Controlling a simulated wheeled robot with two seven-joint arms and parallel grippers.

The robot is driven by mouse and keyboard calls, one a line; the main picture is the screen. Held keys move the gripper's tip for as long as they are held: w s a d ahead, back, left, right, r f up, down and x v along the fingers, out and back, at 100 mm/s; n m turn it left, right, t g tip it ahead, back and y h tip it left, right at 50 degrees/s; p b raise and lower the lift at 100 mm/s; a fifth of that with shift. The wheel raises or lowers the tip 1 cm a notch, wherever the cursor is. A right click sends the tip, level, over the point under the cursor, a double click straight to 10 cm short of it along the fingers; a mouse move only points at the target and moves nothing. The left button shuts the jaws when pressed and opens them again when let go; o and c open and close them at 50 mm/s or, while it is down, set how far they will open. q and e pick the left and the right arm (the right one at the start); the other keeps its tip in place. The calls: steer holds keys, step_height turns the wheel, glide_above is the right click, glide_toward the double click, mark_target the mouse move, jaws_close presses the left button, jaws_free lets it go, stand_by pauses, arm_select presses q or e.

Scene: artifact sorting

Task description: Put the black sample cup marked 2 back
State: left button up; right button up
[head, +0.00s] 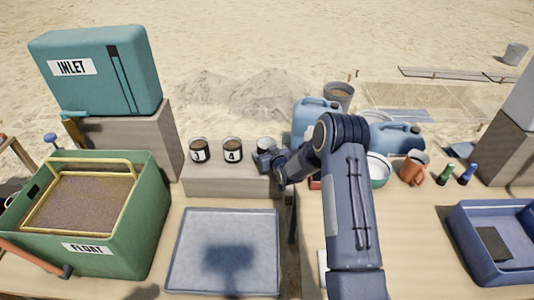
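Three black sample cups stand in a row on a grey block (230,185) behind the tray. The left cup (199,150) has a white label whose mark is too small to read surely. The middle cup (232,150) is marked 4. The right cup (266,143) is partly hidden by my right gripper (264,160), and its mark does not show. My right arm reaches in from the lower right, with the gripper pointing left at that cup. The fingers are too small and covered to tell whether they grip it. My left gripper is not in view.
A pale blue-grey tray (222,250) lies empty in front of the block. A green FLOAT tank (120,215) and a teal INLET tank (95,70) stand left. Blue jugs (395,138), a white bowl (379,168), an orange mug (414,168) and a blue bin (480,220) are right.

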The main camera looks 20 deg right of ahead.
steer(key=shift+o, duration=0.8)
